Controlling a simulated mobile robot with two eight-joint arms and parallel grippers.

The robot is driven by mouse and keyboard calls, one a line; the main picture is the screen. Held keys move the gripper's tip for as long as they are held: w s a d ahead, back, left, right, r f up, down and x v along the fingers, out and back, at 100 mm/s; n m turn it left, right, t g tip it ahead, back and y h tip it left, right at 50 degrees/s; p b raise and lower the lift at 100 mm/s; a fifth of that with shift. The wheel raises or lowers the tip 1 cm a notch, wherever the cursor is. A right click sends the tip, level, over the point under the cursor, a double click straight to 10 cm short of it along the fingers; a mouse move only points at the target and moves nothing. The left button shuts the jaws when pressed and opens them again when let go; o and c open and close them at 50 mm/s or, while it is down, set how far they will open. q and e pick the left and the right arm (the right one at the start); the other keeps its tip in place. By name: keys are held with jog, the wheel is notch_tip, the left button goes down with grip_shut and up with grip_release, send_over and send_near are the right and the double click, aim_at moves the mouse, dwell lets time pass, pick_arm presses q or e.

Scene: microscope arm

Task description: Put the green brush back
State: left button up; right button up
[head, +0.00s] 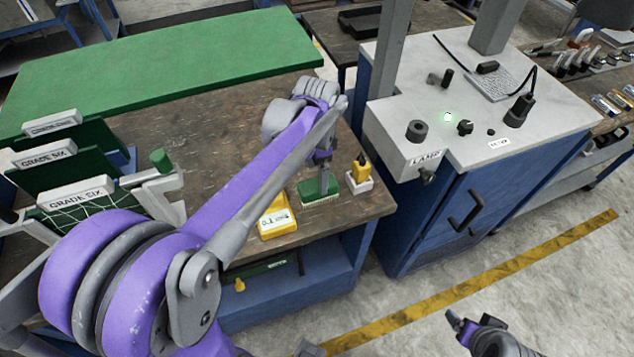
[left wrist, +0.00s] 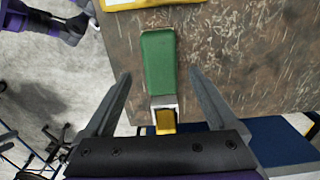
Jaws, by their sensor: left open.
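The green brush (head: 318,190) lies on the brown workbench near its front right corner. My left gripper (head: 325,170) is above the brush. In the wrist view its open fingers (left wrist: 160,75) stand on either side of the brush, with nothing held.
A yellow labelled box (head: 277,216) lies left of the brush. A yellow bottle in a white holder (head: 360,182) stands right of it. "GRADE SIX" racks (head: 60,165) and a green cylinder (head: 161,160) are at left. The blue lamp cabinet (head: 440,225) stands right, beyond a gap.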

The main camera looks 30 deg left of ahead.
aim_at(317, 185)
pick_arm(q)
notch_tip(317, 185, up, 4)
jog(key=shift+r, duration=0.25)
jog(key=s+d+f+n+t, duration=0.2)
jog(key=s+d+f+n, duration=0.1)
jog(key=s, duration=0.4)
jog(key=s+d+f+n+t, duration=0.3)
jog(key=s+d+f+n, duration=0.1)
jog(key=s, duration=0.4)
jog(key=shift+f+n, duration=0.5)
jog(key=shift+n, duration=0.1)
jog(key=shift+a, duration=0.1)
jog(key=shift+c, duration=0.2)
